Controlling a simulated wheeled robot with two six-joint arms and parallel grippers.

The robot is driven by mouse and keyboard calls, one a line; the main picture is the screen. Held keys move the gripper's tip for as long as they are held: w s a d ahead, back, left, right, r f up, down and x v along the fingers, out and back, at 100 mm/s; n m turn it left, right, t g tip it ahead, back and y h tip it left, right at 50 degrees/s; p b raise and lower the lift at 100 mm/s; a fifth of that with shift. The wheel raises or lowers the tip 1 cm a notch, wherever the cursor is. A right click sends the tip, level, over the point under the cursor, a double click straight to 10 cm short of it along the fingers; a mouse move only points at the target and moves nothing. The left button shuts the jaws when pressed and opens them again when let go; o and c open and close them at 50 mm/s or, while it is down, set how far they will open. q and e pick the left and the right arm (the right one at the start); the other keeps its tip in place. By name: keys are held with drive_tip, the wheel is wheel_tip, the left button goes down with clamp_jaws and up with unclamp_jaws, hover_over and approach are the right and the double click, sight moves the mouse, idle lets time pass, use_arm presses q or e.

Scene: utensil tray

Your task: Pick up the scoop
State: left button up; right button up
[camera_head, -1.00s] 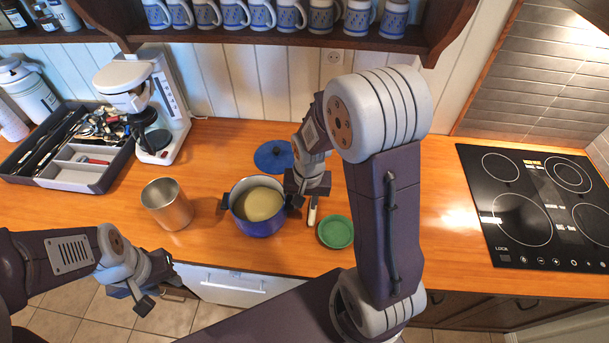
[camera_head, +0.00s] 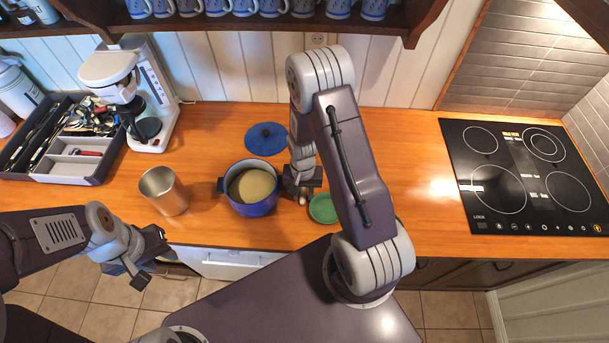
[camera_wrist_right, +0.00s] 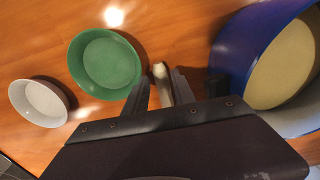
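The scoop (camera_wrist_right: 160,72) shows in the right wrist view as a short pale end with a darker handle. It lies on the wooden counter between the green bowl (camera_wrist_right: 105,64) and the blue pot (camera_wrist_right: 228,58). My right gripper (camera_wrist_right: 163,88) is open, with one finger on each side of the scoop's handle; I cannot tell whether they touch it. In the head view, my right gripper (camera_head: 301,188) is low over the counter, just right of the pot, and mostly covers the scoop. My left gripper (camera_head: 150,272) is open and empty in front of the counter's edge.
A small white bowl (camera_wrist_right: 42,102) stands beside the green bowl. A blue lid (camera_head: 266,138) lies behind the pot, and a metal cup (camera_head: 163,191) stands to its left. A utensil tray (camera_head: 97,178) and coffee maker (camera_head: 150,95) are further left. The hob (camera_head: 520,175) is right.

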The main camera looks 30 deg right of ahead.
drive_tip(key=shift+f, duration=0.6)
drive_tip(key=shift+w+f, duration=0.2)
drive_tip(key=shift+f, duration=0.1)
drive_tip(key=shift+s, duration=0.1)
clamp_jaws()
idle(0.6)
